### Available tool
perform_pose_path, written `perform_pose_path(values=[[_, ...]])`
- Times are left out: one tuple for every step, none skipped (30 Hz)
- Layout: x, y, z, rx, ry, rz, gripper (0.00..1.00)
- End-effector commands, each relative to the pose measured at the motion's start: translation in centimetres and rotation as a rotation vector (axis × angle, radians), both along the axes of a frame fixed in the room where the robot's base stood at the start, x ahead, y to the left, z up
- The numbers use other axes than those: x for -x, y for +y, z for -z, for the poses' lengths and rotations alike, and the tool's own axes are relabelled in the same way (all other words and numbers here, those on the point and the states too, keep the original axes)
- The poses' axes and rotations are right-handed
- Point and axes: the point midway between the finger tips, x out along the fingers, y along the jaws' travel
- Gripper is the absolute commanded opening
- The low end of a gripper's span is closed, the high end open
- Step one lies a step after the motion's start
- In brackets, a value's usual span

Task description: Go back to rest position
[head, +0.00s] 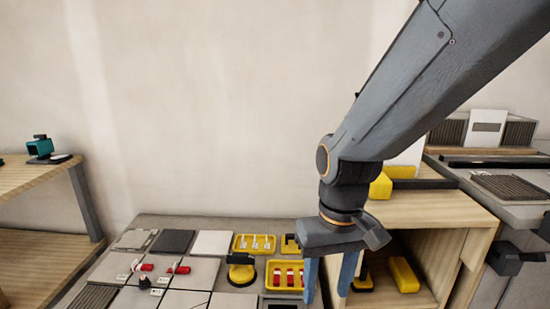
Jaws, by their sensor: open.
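My gripper (328,277) hangs from my dark grey arm right of the picture's middle. Its two blue fingers point down and stand apart, with nothing between them. It is at the right end of the grey tile table (290,226), in front of the wooden shelf unit. How high the fingertips are above the table I cannot tell.
The table bears grey tiles (190,273), red wedges (182,268), a yellow tray of white clips (254,244), a yellow tray of red wedges (284,276) and a yellow-black suction cup (241,270). A wooden shelf (455,208) stands right, another (35,178) left.

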Motion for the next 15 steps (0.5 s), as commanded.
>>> perform_pose_path(values=[[0.7,-0.2,-0.5,-0.003,-0.004,0.004,0.45],[1.2,-0.4,-0.6,-0.004,-0.003,0.006,0.45],[1.7,-0.5,-0.9,-0.005,-0.004,0.009,0.45],[2.1,-0.6,-1.0,-0.006,-0.002,0.011,0.45],[2.5,-0.8,-1.2,-0.007,-0.002,0.013,0.45],[3.0,-0.9,-1.4,-0.009,-0.002,0.015,0.45],[3.3,-1.0,-1.5,-0.009,-0.002,0.017,0.45],[3.6,-1.1,-1.6,-0.01,-0.003,0.019,0.45],[4.1,-1.2,-1.7,-0.012,-0.002,0.021,0.45],[4.5,-1.4,-1.8,-0.012,-0.001,0.023,0.45],[4.8,-1.6,-2.0,-0.013,-0.001,0.024,0.45],[5.2,-1.7,-2.1,-0.014,-0.002,0.027,0.45],[5.6,-1.8,-2.2,-0.015,-0.003,0.028,0.45],[5.5,-2.0,-2.5,-0.013,0.002,0.034,0.45],[5.5,-2.2,-2.8,-0.01,0.003,0.04,0.45]])
